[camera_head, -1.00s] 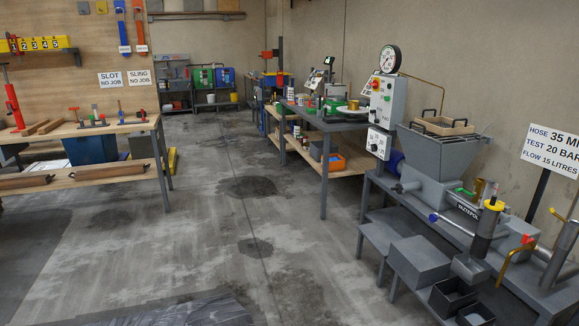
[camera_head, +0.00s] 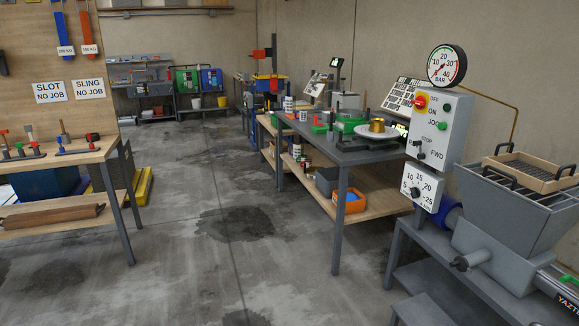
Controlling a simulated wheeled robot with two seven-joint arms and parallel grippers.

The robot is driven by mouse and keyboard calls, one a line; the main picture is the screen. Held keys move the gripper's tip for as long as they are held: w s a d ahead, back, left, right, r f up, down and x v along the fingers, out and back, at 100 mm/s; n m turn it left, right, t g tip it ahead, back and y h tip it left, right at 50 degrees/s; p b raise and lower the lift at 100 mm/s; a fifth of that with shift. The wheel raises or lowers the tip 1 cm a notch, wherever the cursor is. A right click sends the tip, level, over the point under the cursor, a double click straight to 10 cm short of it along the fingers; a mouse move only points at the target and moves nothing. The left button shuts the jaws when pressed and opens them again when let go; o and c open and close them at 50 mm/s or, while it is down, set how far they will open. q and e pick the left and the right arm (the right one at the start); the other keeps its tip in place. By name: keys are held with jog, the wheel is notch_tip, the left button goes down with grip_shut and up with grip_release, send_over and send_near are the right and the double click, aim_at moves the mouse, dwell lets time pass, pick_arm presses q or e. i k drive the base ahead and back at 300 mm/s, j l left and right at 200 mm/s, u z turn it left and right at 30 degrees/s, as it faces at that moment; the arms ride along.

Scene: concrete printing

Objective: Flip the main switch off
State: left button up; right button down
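The grey control box (camera_head: 439,135) stands on the right, above the pump bench. Green buttons and a small black FWD/STOP lever (camera_head: 420,155) sit on the same face. A smaller box with a numbered dial (camera_head: 416,192) hangs below. The exact position of the red switch is too small to tell. Neither of my grippers is in view.
The pump with its hopper (camera_head: 520,200) stands on a low grey bench at the right. A grey table (camera_head: 345,155) with a wooden lower shelf is ahead of it. A wooden workbench (camera_head: 60,160) is on the left. The concrete floor (camera_head: 235,260) between them is open.

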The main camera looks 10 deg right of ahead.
aim_at(420, 103)
jog(key=i, duration=2.2)
jog(key=i+j+z, duration=0.1)
jog(key=i+z, duration=0.3)
jog(key=i+j+z, duration=0.35)
jog(key=i, duration=0.15)
jog(key=i+j+z, duration=0.2)
jog(key=i+z, duration=0.2)
jog(key=i+j+z, duration=0.4)
jog(key=j, duration=0.1)
